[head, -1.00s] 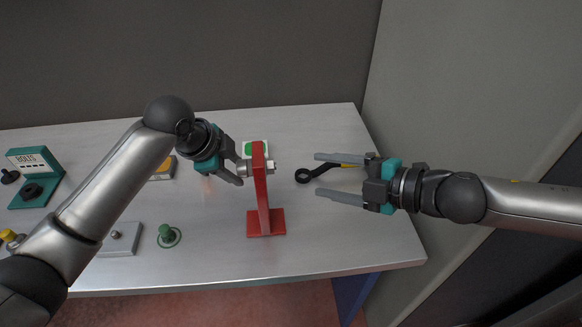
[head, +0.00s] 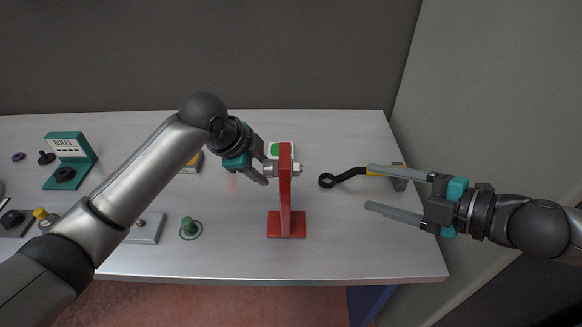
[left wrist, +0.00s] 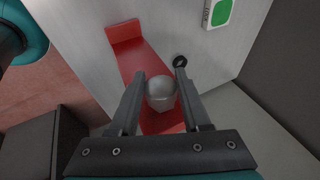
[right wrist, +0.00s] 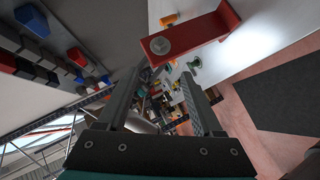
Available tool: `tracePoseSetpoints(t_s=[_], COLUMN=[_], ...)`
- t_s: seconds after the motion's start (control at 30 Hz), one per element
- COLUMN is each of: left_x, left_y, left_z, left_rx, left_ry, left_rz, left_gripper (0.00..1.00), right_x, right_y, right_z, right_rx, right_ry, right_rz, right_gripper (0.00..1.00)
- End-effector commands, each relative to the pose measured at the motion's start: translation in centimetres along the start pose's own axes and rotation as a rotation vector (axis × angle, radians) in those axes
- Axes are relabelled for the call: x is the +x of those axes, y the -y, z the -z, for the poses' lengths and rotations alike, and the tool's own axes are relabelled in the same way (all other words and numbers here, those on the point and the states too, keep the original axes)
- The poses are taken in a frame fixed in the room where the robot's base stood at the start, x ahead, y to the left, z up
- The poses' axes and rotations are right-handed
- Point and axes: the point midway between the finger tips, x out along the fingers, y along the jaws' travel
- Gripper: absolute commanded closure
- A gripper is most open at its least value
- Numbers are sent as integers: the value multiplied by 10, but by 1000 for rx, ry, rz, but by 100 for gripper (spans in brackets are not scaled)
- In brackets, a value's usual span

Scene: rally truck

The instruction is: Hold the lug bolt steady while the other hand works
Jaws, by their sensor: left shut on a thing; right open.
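The silvery lug bolt (head: 268,169) passes through the top of a red upright stand (head: 285,200) on the bench. My left gripper (head: 262,173) is shut on its left end. In the left wrist view the bolt's rounded end (left wrist: 161,92) sits between the fingers, in front of the red stand. A pale nut or bolt end (head: 296,169) shows on the stand's right side, and a hexagonal end (right wrist: 160,45) shows in the right wrist view. My right gripper (head: 368,188) is open and empty, to the right of the stand and apart from it.
A black ring wrench (head: 345,177) with a yellow band lies behind the right gripper. A green-marked white block (head: 274,150) stands behind the stand. The bench front is clear.

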Motion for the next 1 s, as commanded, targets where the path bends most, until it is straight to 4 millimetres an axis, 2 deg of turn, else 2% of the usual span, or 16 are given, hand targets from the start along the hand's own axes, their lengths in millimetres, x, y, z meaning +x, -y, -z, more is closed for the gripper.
tracePoseSetpoints(t_s=[1.0], left_x=[0], left_y=[0], left_z=[-2], left_rx=[0], left_ry=[5], left_rz=[0], left_gripper=[100], right_x=[-66], right_y=[0], right_z=[1], right_rx=[-3], right_ry=[-3], right_rz=[6], right_gripper=[32])
